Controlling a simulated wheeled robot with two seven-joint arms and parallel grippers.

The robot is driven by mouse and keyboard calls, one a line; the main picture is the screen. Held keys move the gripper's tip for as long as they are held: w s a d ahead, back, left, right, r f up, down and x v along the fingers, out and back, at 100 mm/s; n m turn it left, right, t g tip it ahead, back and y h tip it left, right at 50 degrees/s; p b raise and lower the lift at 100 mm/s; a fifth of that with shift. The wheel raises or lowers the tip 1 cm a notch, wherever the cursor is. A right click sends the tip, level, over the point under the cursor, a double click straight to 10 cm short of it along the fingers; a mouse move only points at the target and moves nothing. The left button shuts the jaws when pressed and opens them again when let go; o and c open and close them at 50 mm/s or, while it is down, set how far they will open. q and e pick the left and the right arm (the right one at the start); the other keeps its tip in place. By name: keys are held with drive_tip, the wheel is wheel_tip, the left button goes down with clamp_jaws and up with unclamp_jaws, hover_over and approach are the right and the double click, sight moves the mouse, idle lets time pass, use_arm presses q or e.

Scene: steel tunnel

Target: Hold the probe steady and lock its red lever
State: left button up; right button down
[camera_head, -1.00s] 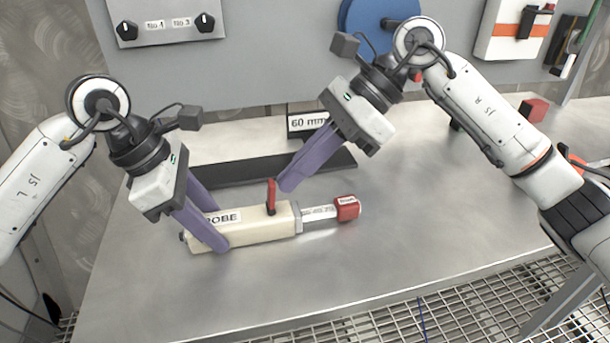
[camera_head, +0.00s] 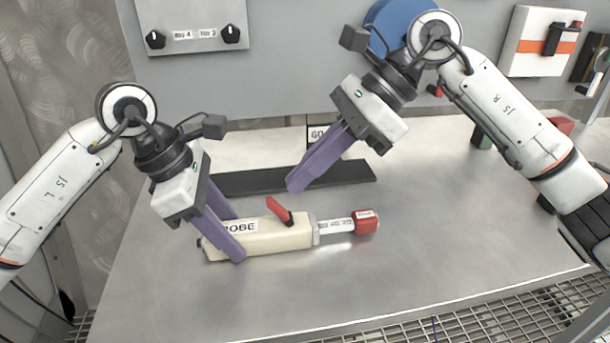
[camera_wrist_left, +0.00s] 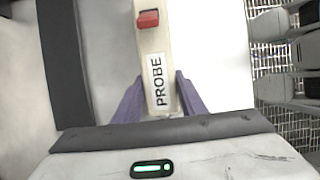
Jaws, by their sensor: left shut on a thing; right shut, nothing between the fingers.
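The cream probe (camera_head: 275,236) lies flat on the steel table, with a silver rod and a red end block (camera_head: 366,222) pointing right. Its red lever (camera_head: 279,210) stands up from the body, tilted to the left. My left gripper (camera_head: 238,240) is shut on the probe's left part, one purple finger on each side, partly covering the label. In the left wrist view the probe (camera_wrist_left: 157,75) sits between the fingers and the red lever (camera_wrist_left: 148,19) shows near the top. My right gripper (camera_head: 297,185) is shut and empty, above the table behind the lever and apart from it.
A long dark bar (camera_head: 255,180) lies on the table behind the probe. A 60 mm sign stands behind my right gripper, partly hidden. A panel with two knobs (camera_head: 192,37) is on the wall. The table in front of the probe is clear; metal grating lies beyond its edge.

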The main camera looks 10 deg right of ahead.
wheel_tip(320, 180, up, 12)
drive_tip(key=shift+a+f, duration=0.15)
idle(0.7)
use_arm(q)
drive_tip(key=o, duration=1.2)
drive_tip(key=shift+o, duration=0.2)
drive_tip(key=shift+r, duration=0.1)
